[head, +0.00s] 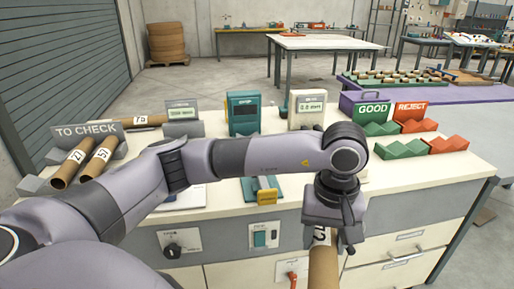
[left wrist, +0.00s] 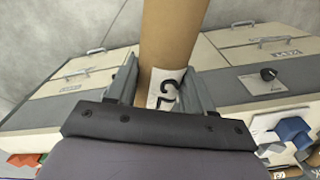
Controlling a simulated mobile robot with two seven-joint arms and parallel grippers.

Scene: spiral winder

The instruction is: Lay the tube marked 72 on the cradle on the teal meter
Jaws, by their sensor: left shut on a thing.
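My left gripper (head: 328,240) is shut on a brown cardboard tube (head: 323,268), whose white label seems to read 72. In the left wrist view the tube (left wrist: 172,35) runs up between the fingers (left wrist: 165,92), its label (left wrist: 167,88) partly covered. It hangs in front of the bench's front face, below the top. The teal meter (head: 243,115) stands at the back of the bench, left of my gripper. A teal base with a grey cradle and a yellow tag (head: 267,198) lies before it, partly hidden by my left arm. My right gripper is not in view.
Tubes lie in the TO CHECK rack (head: 88,132) at left. A grey meter (head: 183,118) and a cream meter (head: 307,110) flank the teal one. Green GOOD (head: 373,110) and red REJECT (head: 410,112) racks stand at right. A red handle (head: 292,275) juts from the bench front.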

